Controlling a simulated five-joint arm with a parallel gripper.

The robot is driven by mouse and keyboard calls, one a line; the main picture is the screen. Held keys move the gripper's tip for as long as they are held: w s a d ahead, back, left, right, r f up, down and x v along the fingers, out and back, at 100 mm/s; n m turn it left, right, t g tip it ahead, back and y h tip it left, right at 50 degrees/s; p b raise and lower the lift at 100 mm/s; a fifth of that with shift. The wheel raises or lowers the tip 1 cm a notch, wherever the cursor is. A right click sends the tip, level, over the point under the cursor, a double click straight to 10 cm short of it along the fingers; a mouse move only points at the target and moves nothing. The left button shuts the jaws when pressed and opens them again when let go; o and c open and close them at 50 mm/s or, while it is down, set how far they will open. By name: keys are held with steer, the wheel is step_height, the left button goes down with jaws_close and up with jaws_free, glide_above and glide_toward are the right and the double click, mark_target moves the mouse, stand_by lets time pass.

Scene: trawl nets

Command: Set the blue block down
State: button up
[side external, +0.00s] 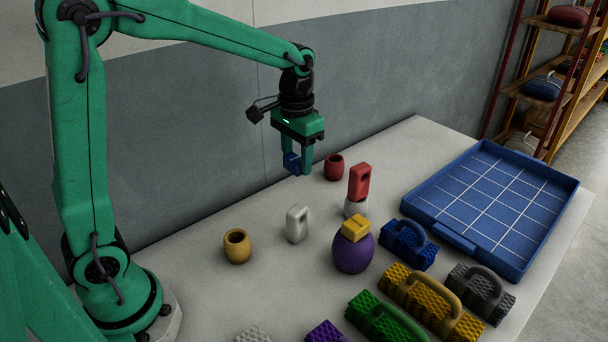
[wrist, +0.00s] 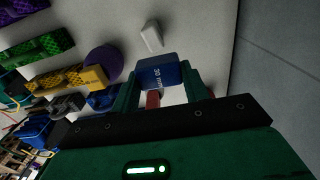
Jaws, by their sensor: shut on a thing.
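The blue block (side external: 291,161) is held in my gripper (side external: 298,168) above the table, toward its back edge by the wall. In the wrist view the blue block (wrist: 157,72) sits between the two green fingers of my gripper (wrist: 160,78), with pale lettering on its face. My gripper is shut on it. Clear space shows between the block and the tabletop (side external: 200,290). Part of the block is hidden behind a finger in the side view.
A red piece (side external: 359,182) stands on a white ball; a yellow block (side external: 356,228) rests on a purple ball (side external: 353,254). Ribbed handled pieces lie at front. A blue tray (side external: 490,205) is right.

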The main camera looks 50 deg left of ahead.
stand_by(0.3)
steer(key=s+d+f, duration=0.4)
steer(key=s+d, duration=0.3)
steer(key=d, duration=0.3)
steer(key=s+d+f, duration=0.3)
steer(key=s+d, duration=0.3)
steer(key=d, duration=0.3)
steer(key=shift+s+d+f, duration=0.35)
steer(key=shift+d, duration=0.05)
glide_above(317, 273)
step_height(317, 273, down, 7)
steer(key=shift+f, duration=2)
steer(key=shift+f, duration=0.1)
